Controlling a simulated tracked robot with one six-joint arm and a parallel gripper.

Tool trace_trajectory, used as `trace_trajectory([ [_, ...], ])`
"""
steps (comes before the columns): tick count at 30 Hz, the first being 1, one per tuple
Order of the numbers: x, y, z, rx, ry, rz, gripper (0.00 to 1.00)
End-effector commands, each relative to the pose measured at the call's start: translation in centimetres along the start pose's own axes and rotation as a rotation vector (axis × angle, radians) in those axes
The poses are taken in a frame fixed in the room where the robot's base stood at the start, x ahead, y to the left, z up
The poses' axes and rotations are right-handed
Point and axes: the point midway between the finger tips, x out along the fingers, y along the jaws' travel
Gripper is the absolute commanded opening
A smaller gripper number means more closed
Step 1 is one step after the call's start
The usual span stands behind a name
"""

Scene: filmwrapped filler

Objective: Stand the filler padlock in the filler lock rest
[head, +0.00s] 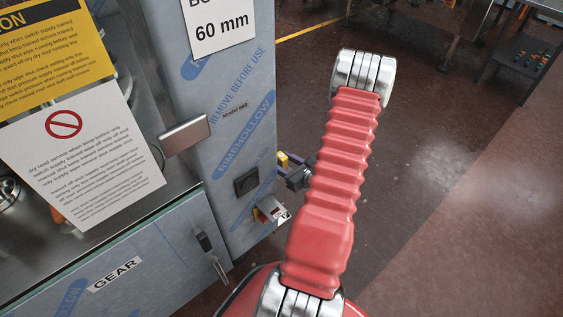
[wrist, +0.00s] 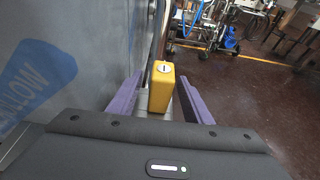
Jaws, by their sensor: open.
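The yellow padlock (wrist: 161,88) stands out from the wrapped panel, its face with a round silver keyhole turned towards my wrist camera; its shackle is hidden. In the head view it is a small yellow block (head: 282,160) beside the cabinet's right edge. My gripper (wrist: 160,105) is open, with one purple finger on each side of the padlock. Gaps show between the fingers and the padlock, most clearly near the tips. In the head view my gripper (head: 291,168) is partly hidden behind my red arm. I cannot make out the lock rest for sure.
The film-wrapped cabinet (head: 225,110) stands close on the left. A grey plate (head: 184,135) juts out above. The floor to the right is open.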

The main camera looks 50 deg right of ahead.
Motion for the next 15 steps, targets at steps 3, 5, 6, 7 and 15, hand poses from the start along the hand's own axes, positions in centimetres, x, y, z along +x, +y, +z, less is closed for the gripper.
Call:
trace_trajectory([
  [3,-0.1,0.0,0.0,0.000,0.000,-0.001,0.45],
  [5,-0.4,-0.1,0.0,0.000,0.000,-0.001,0.45],
  [6,-0.6,-0.1,0.0,0.001,0.000,-0.002,0.45],
  [7,-0.9,-0.1,0.0,0.001,0.000,-0.002,0.45],
  [15,-4.2,-0.1,0.0,0.000,0.000,-0.003,0.45],
])
